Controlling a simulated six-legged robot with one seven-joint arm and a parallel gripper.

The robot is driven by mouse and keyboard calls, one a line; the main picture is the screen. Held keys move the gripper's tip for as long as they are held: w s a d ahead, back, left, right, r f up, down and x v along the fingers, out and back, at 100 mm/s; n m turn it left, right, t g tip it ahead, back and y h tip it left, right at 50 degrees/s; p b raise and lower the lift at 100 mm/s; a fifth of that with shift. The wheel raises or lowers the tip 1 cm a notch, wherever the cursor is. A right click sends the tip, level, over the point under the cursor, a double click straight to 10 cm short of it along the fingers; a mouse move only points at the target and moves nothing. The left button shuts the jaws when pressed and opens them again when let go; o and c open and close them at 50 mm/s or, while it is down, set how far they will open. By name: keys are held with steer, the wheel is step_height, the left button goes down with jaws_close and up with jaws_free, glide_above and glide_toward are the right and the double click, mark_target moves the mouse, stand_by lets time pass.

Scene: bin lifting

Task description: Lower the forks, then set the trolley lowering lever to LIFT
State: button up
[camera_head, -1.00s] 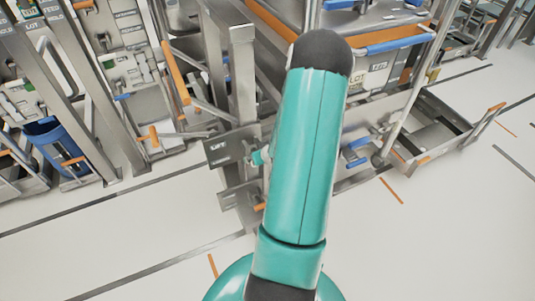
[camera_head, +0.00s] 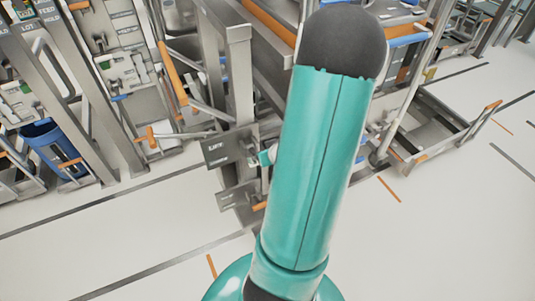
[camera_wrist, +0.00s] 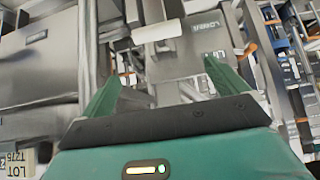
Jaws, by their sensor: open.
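A dark plate marked LIFT (camera_head: 216,149) is fixed to a grey metal post left of my arm in the head view. A small metal lever or bracket (camera_head: 250,161) sticks out at its right edge. My gripper (camera_head: 266,157) shows only in part there, close to that bracket; my arm hides the rest. In the wrist view, my gripper (camera_wrist: 165,80) is open, its two green fingers apart. A grey plate marked LOWER (camera_wrist: 205,30) and a pale cylindrical bar (camera_wrist: 157,32) lie ahead of the fingers. I cannot tell whether anything touches them. I cannot make out the forks.
A second grey plate (camera_head: 238,197) sits lower on the post, with an orange-tipped handle (camera_head: 259,206). A blue bin (camera_head: 50,147) and racks stand at the left. A low metal frame (camera_head: 430,130) lies at the right. The white floor in front is clear.

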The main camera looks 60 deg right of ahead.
steer(key=shift+s+f, duration=0.1)
steer(key=shift+f, duration=0.05)
steer(key=c, duration=0.3)
steer(key=s+f+m, duration=0.1)
steer(key=f+m, duration=0.2)
steer(key=s+f+m+t, duration=0.1)
steer(key=s+f+m, duration=0.1)
steer(key=f+m, duration=0.1)
steer(key=s+f+m+y, duration=0.1)
steer(key=s+f+m, duration=0.1)
steer(key=f+m, duration=0.1)
steer(key=shift+a+f+m, duration=0.35)
steer(key=shift+m, duration=0.45)
jaws_close()
steer(key=s+a+f+m+t+h, duration=0.1)
steer(key=a+f+m+t+h, duration=0.15)
steer(key=m, duration=1.05)
steer(key=s+a+f+m+t+h, duration=0.1)
steer(key=f+m+t+h, duration=0.2)
steer(key=m, duration=0.9)
steer(key=w+d+r, duration=0.2)
steer(key=w+d, duration=0.3)
steer(key=w, duration=0.4)
steer(key=shift+w+d+r, duration=0.25)
steer(key=shift+w+d, duration=0.05)
steer(key=shift+d, duration=0.05)
